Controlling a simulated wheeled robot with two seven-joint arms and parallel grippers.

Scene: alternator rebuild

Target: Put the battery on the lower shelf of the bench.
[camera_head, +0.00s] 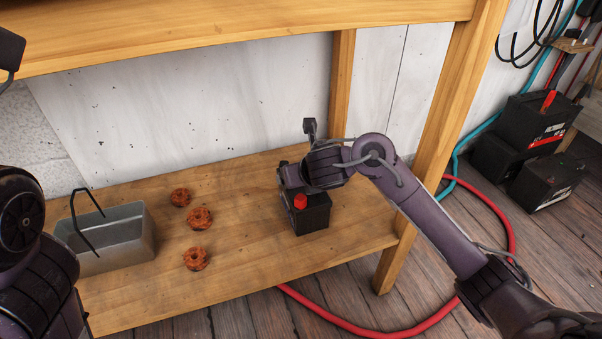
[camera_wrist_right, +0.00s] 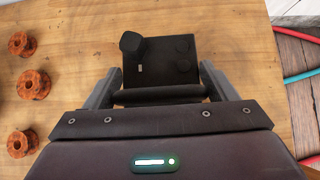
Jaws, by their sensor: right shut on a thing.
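The battery (camera_head: 312,216) is a small black block with a red terminal cap, over the right part of the bench's lower shelf (camera_head: 250,265). It looks upright and at shelf level; I cannot tell whether its base touches the wood. My right gripper (camera_head: 292,178) is above it, shut on it. In the right wrist view, the battery's top (camera_wrist_right: 160,65) shows between the fingers of the right gripper (camera_wrist_right: 160,92), with a dark bar across at the fingertips. My left arm shows at the left edge, but its gripper is not visible.
A grey metal bin (camera_head: 120,238) with a black handle stands on the shelf's left. Several rusty copper-coloured parts (camera_head: 199,218) lie between bin and battery. The bench leg (camera_head: 455,110) rises right of the battery. A red hose (camera_head: 350,325) and other batteries (camera_head: 545,180) are on the floor.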

